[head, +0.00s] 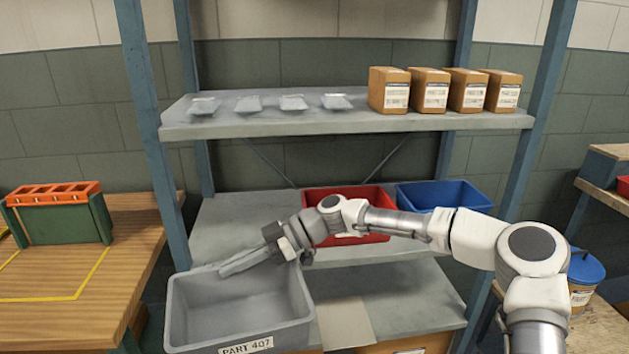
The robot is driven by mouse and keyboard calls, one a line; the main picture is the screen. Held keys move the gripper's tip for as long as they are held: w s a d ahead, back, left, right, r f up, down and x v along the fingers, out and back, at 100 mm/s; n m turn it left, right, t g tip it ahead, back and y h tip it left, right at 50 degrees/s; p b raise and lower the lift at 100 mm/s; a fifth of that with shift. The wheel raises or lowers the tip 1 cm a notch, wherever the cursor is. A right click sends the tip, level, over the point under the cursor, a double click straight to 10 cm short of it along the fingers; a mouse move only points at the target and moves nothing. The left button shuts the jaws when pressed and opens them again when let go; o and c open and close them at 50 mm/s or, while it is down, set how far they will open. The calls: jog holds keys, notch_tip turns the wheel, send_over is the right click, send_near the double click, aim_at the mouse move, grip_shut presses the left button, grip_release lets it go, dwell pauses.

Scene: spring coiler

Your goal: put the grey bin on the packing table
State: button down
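The grey bin (240,310), labelled PART 407, is low and left of centre in the head view. It looks empty and upright. It overlaps the foot of the left blue post, and its base is cut off by the picture's lower edge. My gripper (226,271) reaches in from the right at the bin's far rim, its fingers close together and apparently shut on that rim. The exact contact is hard to see. The packing table (135,225) is a wooden top at the left, with a yellow outlined area partly in view.
An orange-topped green rack (60,212) stands on the table. A red bin (350,195) and blue bin (440,195) are on the middle shelf, which is bare at its left. The upper shelf (350,125) holds brown boxes and small trays. A blue post (150,120) stands beside the table.

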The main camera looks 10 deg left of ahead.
aim_at(283, 290)
jog(key=w+d+m+t, duration=0.1)
jog(key=d, duration=0.1)
jog(key=w+d+f+m+t, duration=0.1)
jog(key=d, duration=0.2)
jog(key=w+d+f+t+y, duration=0.1)
jog(key=w+d, duration=0.1)
jog(key=d, duration=0.1)
jog(key=shift+d+m, duration=0.25)
jog(key=shift+m, duration=0.15)
jog(key=d+f+m+t+h, duration=0.3)
jog(key=d+m+t, duration=0.7)
jog(key=d, duration=1.9)
jog(key=shift+t+y, duration=0.4)
jog(key=shift+t, duration=0.3)
jog(key=r+p, duration=0.1)
jog(key=p, duration=0.3)
jog(key=r+p, duration=0.2)
jog(key=p, duration=0.2)
jog(key=r+p, duration=0.1)
jog(key=p, duration=0.3)
jog(key=shift+s+a+r, duration=0.15)
jog(key=shift+s+r, duration=0.15)
jog(key=shift+r, duration=0.1)
jog(key=shift+p, duration=0.3)
jog(key=shift+f+m+t+h, duration=0.1)
jog(key=shift+m+t+h, duration=1.9)
jog(key=shift+m+h, duration=0.3)
